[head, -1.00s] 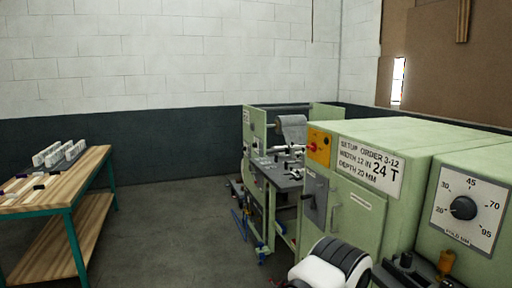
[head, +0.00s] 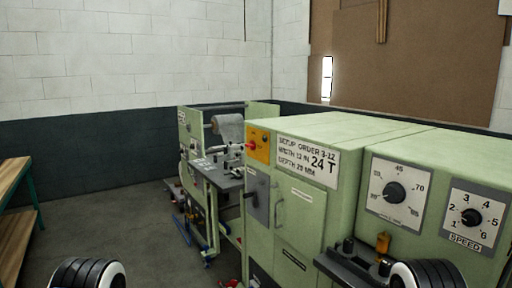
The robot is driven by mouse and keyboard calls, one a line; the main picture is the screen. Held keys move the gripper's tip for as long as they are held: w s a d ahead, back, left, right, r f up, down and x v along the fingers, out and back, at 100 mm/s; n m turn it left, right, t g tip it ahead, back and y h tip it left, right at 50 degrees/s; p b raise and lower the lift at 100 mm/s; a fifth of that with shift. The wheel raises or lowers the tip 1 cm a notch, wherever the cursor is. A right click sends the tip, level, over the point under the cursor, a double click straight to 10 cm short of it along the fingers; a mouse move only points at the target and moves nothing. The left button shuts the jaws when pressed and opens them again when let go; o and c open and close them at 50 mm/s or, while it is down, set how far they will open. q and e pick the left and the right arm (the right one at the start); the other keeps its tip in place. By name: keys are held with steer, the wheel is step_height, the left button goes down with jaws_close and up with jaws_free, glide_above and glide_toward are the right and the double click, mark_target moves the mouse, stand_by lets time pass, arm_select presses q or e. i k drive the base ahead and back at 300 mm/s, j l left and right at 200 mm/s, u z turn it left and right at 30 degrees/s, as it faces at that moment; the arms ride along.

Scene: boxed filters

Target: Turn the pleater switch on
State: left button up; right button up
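The pleater is a pale green machine (head: 345,150) on the right half of the head view. A yellow plate with a red rotary knob (head: 253,146) is on the corner of its front cabinet. Below it is a grey switch box (head: 257,196) with a dark lever at its left side. The lettering on both is too small to read, so I cannot tell their settings. My two arms show only as black and white rounded parts at the bottom edge, left and right. Neither gripper's fingers are in view.
A fold dial (head: 394,192) and a speed dial (head: 472,217) are on the right panel. A wooden bench (head: 14,190) stands at far left. The floor (head: 120,225) between is clear.

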mark_target(252, 145)
steer(key=i+j+z, duration=0.2)
steer(key=z, duration=0.25)
steer(key=i+j+z, duration=0.15)
steer(key=z, duration=0.25)
steer(key=j, duration=0.1)
